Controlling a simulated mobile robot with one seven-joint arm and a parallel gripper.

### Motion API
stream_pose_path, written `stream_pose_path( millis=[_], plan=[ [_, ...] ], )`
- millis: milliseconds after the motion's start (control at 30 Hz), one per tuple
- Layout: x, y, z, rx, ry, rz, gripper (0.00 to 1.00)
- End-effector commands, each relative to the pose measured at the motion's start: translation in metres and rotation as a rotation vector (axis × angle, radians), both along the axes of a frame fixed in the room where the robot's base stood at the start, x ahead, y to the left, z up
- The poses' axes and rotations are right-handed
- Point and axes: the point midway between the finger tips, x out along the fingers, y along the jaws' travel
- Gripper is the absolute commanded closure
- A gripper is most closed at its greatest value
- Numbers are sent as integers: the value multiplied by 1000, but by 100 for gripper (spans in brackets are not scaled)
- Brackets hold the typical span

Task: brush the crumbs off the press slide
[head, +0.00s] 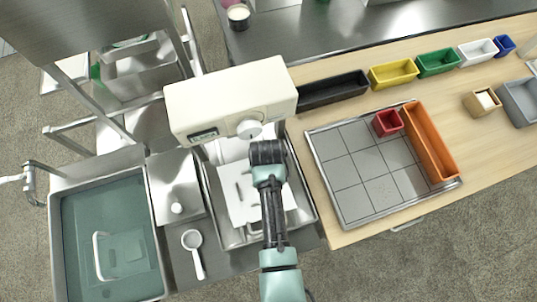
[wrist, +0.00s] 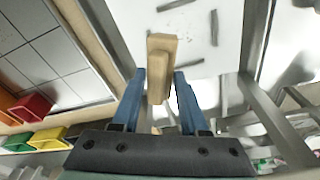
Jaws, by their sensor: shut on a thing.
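My gripper (wrist: 157,88) has its two blue fingers on either side of a tan wooden block (wrist: 161,50), which looks like a brush handle. The block sits over a white plate (wrist: 198,40) with several short grey streaks on it; I cannot tell whether these are crumbs, slots or bars. In the head view the white plate (head: 233,203) lies in a metal basin below a cream press-like machine (head: 215,105). My dark wrist there hides the fingers and the held block. I cannot tell whether the block touches the plate. No bristles are visible.
A metal basin (head: 308,215) surrounds the plate. Left are a lidded container (head: 165,180), a white ladle (head: 192,240) and a water-filled sink (head: 75,235). Right is a tiled tray (head: 350,215) with a red bin (head: 387,122) and an orange bin (head: 430,140).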

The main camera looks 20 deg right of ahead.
Motion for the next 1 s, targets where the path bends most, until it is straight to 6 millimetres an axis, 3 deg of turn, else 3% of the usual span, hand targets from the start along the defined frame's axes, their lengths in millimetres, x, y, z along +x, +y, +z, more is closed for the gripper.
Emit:
stream_pose_path(
  millis=[267, 600, 1000],
  plan=[
    [0, 1, 3, 1, 0, 1, 100],
    [0, 1, 31, 1, 1, 2, 100],
    [0, 1, 29, 1, 1, 2, 100]
  ],
)
